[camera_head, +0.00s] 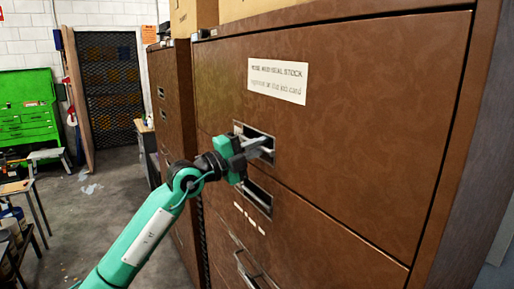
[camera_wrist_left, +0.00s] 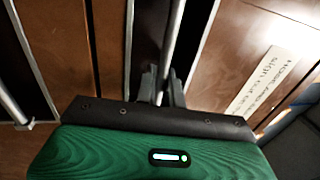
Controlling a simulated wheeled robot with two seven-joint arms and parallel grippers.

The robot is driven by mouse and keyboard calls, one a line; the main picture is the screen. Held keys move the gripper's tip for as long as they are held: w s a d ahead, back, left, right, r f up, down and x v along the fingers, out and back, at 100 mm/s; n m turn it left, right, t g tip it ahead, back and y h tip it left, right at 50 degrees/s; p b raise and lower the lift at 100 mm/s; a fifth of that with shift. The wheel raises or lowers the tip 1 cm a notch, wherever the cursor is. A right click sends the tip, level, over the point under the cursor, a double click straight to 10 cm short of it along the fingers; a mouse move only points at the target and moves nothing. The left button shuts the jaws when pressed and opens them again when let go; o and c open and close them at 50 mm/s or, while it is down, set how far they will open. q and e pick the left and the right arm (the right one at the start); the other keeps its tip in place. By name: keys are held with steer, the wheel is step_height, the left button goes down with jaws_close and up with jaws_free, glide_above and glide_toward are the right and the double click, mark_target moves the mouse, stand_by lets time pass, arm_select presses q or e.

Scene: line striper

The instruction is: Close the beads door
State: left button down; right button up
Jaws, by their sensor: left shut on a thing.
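A large brown metal cabinet front (camera_head: 360,100) fills the right of the head view, with a label (camera_head: 278,80) whose small print I cannot fully read. No marking for beads can be read. My left gripper (camera_head: 262,146) is at the recessed handle (camera_head: 256,134) of the upper panel. In the left wrist view, my left gripper's fingers (camera_wrist_left: 161,92) are shut on the handle's metal bar (camera_wrist_left: 173,40), and the label (camera_wrist_left: 268,80) shows at the right. The upper panel looks about flush with the cabinet. My right gripper is not in view.
Below is another recessed handle (camera_head: 257,196), and a lower bar handle (camera_head: 249,270). A second brown cabinet (camera_head: 170,100) stands behind. A doorway with a dark mesh panel (camera_head: 108,90) and a green tool chest (camera_head: 27,115) are at the back left. Grey floor (camera_head: 95,210) lies open between.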

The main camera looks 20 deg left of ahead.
arm_select(q)
steer(key=c, duration=1.7)
jaws_free()
steer(key=shift+w+d, duration=0.1)
steer(key=shift+w, duration=0.05)
steer(key=shift+b+v, duration=2.6)
steer(key=shift+v, duration=4.35)
